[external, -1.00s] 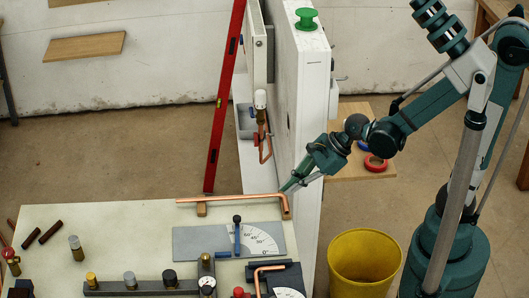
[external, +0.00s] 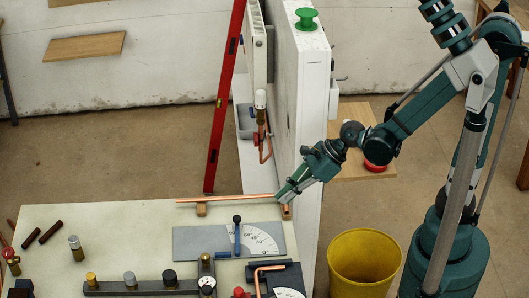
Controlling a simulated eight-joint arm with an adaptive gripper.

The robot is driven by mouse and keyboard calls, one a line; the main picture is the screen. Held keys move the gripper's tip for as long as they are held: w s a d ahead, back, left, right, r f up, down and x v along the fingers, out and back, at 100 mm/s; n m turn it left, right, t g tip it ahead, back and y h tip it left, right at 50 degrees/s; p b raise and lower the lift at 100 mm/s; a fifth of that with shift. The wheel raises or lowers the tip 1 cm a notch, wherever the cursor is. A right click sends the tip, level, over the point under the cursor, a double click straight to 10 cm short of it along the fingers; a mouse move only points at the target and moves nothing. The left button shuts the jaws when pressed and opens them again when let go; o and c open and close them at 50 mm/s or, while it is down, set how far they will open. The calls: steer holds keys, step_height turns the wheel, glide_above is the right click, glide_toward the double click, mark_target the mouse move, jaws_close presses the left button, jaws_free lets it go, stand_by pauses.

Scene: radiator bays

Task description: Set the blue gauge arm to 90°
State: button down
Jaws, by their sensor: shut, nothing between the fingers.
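The blue gauge arm (external: 237,238) is a narrow bar with a dark knob at its far end. It points toward the back of the bench, along the left edge of the white dial (external: 262,240). The dial sits on a grey plate (external: 195,243); 0° is at its right and 60 is near the arm, but the exact reading is too small to tell. My gripper (external: 281,195) is shut and empty, behind and right of the plate, apart from the arm. It overlaps the right end of the copper pipe (external: 225,198); I cannot tell if they touch.
A white wall panel (external: 309,130) stands just right of the bench (external: 110,222). A second gauge with a bent copper pipe (external: 262,270) lies in front of the plate. Several fittings stand at front left. A yellow bucket (external: 364,262) is on the floor at right.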

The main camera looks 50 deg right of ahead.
steer(key=b, duration=0.3)
glide_toward(239, 223)
steer(key=shift+s+d+f, duration=0.15)
steer(key=shift+s+f, duration=0.15)
steer(key=shift+f, duration=0.35)
steer(key=shift+s+d+f, duration=0.15)
steer(key=shift+s+f, duration=0.15)
steer(key=shift+f, duration=0.35)
steer(key=shift+s+d+f, duration=0.2)
steer(key=shift+s+f, duration=0.15)
steer(key=shift+f, duration=0.3)
steer(key=shift+w+a, duration=1.3)
steer(key=shift+a, duration=0.25)
steer(key=shift+w+a+b, duration=0.3)
steer(key=shift+w+b, duration=0.1)
steer(key=shift+w, duration=0.5)
steer(key=shift+s+d, duration=0.1)
steer(key=shift+d, duration=0.05)
